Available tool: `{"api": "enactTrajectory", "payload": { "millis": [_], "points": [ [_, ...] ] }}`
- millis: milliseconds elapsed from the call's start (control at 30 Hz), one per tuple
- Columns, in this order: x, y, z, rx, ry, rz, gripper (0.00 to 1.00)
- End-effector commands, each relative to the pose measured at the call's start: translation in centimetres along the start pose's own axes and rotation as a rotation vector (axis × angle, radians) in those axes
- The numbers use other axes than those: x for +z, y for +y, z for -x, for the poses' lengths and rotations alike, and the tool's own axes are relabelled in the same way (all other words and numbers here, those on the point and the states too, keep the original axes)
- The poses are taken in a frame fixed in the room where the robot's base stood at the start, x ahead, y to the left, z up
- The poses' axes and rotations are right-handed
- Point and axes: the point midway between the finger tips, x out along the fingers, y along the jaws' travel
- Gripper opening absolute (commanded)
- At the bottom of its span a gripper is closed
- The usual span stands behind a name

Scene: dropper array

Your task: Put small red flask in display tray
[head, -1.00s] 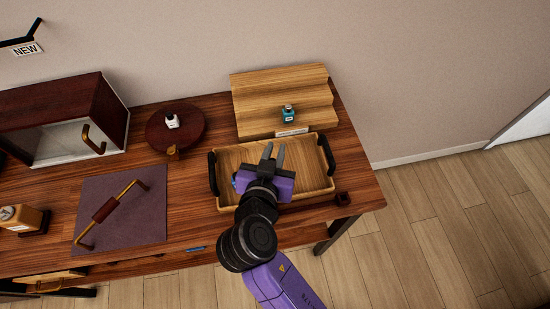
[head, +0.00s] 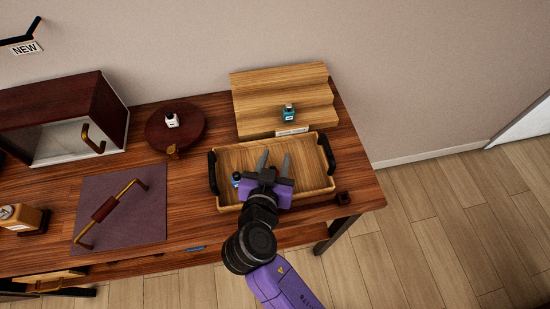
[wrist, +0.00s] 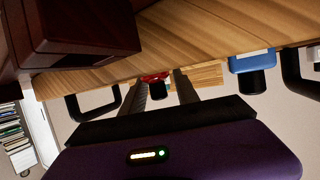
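The small red flask (wrist: 154,77) stands on the tray floor between my fingertips in the upside-down wrist view, its dark cap toward the bottom of the picture. I cannot make it out in the head view, where my gripper covers that area. My gripper (head: 274,158) is open over the middle of the display tray (head: 318,154), with the fingers on either side of the flask; the fingers (wrist: 159,82) also show in the wrist view. A small gap shows between the flask and the right finger there. The tray is wooden with black handles.
A blue flask (head: 236,178) stands in the tray's left part, also seen in the wrist view (wrist: 248,61). A teal flask (head: 289,112) stands on the stepped wooden stand (head: 262,88) behind. A white flask (head: 172,121) sits on the round dark board (head: 193,135).

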Motion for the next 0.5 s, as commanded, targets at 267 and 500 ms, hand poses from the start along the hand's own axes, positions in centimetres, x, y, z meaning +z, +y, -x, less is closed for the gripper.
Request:
{"api": "enactTrajectory", "payload": {
  "millis": [267,500],
  "points": [
    [-0.3,0.0,0.4,-0.001,0.0,0.0,0.37],
    [-0.1,-0.1,4.8,-0.004,0.0,0.0,0.37]
  ]
}}
